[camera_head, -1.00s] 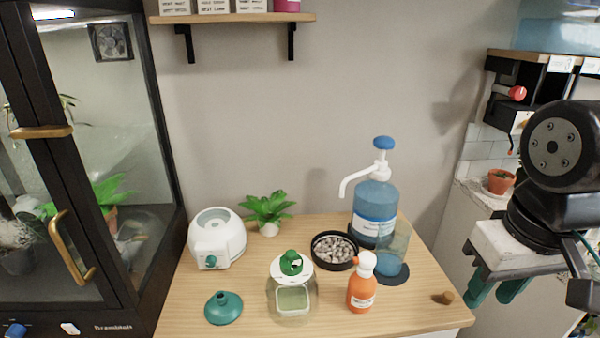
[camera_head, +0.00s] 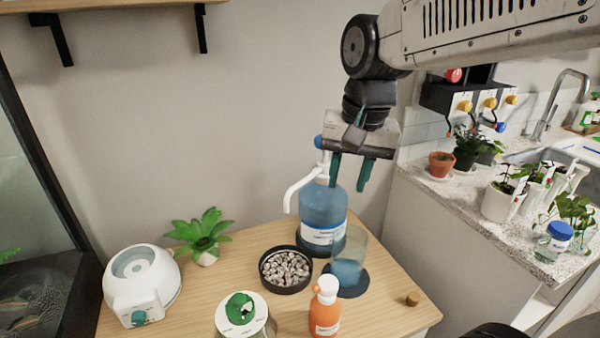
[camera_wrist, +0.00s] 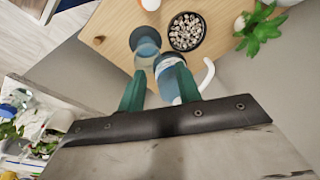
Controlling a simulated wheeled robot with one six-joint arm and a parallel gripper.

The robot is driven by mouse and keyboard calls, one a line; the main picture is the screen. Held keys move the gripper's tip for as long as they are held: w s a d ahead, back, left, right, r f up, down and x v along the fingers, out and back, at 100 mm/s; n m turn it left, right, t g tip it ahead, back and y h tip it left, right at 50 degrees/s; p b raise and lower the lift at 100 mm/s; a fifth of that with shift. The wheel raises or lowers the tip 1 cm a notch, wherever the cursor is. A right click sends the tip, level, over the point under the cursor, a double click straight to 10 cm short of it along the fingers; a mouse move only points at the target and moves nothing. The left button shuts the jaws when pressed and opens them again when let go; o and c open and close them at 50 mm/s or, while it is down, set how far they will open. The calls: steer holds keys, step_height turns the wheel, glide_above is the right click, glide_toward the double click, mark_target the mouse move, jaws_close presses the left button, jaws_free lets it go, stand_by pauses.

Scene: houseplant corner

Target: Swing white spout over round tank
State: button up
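The white spout (camera_head: 298,190) belongs to a pump on a blue labelled bottle (camera_head: 322,215) and points left, its tip over the area between the bottle and the leafy plant. It also shows in the wrist view (camera_wrist: 208,75), right of my fingers. A squat white unit with a round open top (camera_head: 142,280) stands at the left; a jar with a white lid and green top (camera_head: 240,314) is at the front. I cannot tell which is the round tank. My gripper (camera_head: 348,187) is open and empty, green fingers pointing down near the bottle's top, partly hiding the pump head.
A clear cup of blue liquid (camera_head: 349,258) stands on a dark mat, right of the bottle. A bowl of pebbles (camera_head: 285,268), an orange bottle (camera_head: 324,310), a cork (camera_head: 413,299) and a leafy plant (camera_head: 202,235) share the wooden tabletop. A shelf (camera_head: 100,6) hangs above.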

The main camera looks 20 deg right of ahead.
mark_target(301, 181)
steer(key=w+f+m, duration=0.1)
steer(key=w+m, duration=0.5)
steer(key=w, duration=0.9)
steer(key=f, duration=0.2)
steer(key=w+a+f, duration=0.1)
steer(key=f, duration=0.5)
steer(key=shift+w+a, duration=0.15)
steer(key=shift+w, duration=0.25)
jaws_close()
